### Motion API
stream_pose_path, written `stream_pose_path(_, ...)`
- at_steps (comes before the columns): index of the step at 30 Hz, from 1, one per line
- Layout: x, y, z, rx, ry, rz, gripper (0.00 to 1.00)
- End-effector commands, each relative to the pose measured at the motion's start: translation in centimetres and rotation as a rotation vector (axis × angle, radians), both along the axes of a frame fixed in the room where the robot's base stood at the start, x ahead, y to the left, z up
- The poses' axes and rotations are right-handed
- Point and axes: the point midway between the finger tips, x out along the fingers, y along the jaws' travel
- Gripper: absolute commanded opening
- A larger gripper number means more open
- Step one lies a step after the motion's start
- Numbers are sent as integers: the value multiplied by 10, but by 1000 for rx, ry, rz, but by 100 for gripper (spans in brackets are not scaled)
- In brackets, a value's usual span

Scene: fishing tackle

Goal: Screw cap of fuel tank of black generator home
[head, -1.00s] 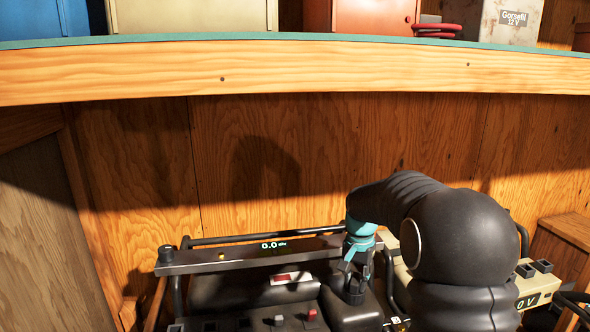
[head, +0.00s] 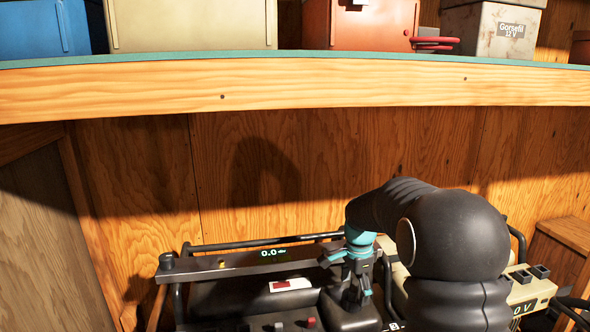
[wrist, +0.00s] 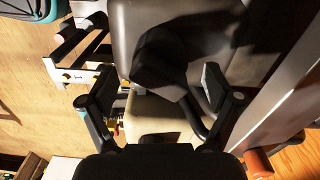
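The black generator (head: 238,297) stands low in the head view, under the shelf, with a panel reading 0.0 along its far side. Its dark fuel cap (head: 355,298) is at the right part of its top, partly hidden by my gripper (head: 349,268). In the wrist view the knobbed black cap (wrist: 160,58) lies ahead of and between the two spread fingers of my gripper (wrist: 157,92). The gripper is open, with gaps between the cap and the fingers. Whether the cap is fully seated cannot be told.
A beige generator (head: 525,292) stands close on the right, partly behind my arm. Black tube frames surround the machines. A wooden shelf (head: 300,88) crosses above, carrying blue, cream and red boxes and a Gorsefil 12 V box (head: 498,32). A plywood wall (head: 330,160) is behind.

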Motion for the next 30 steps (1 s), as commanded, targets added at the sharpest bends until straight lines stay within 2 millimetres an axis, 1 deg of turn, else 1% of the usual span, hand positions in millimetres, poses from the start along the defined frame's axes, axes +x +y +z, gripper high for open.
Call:
stream_pose_path(9,0,2,3,-1,0,6,92)
stream_pose_path(27,0,1,61,-2,-2,6,92)
stream_pose_path(30,0,1,68,-1,0,6,92)
